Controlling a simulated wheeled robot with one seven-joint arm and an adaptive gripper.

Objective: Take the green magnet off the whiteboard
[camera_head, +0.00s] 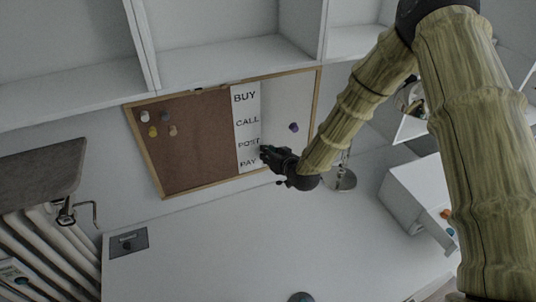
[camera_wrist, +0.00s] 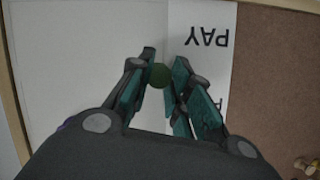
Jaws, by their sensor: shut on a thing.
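The whiteboard (camera_head: 284,98) is the white right part of a framed board on the wall. It also shows in the wrist view (camera_wrist: 75,50). The green magnet (camera_wrist: 159,75) is a dark green round thing between my fingertips in the wrist view. My gripper (camera_wrist: 160,77) is shut on it, in front of the board beside the paper list. Whether the magnet still touches the board cannot be told. In the head view my gripper (camera_head: 264,152) is at the lower part of the board and hides the magnet.
A purple magnet (camera_head: 293,127) is on the whiteboard to the right of my gripper. A paper list (camera_head: 247,110) and a cork area with several pins (camera_head: 153,131) are to the left. A shelf (camera_head: 230,65) is above, and a white desk (camera_head: 230,245) below has much free room.

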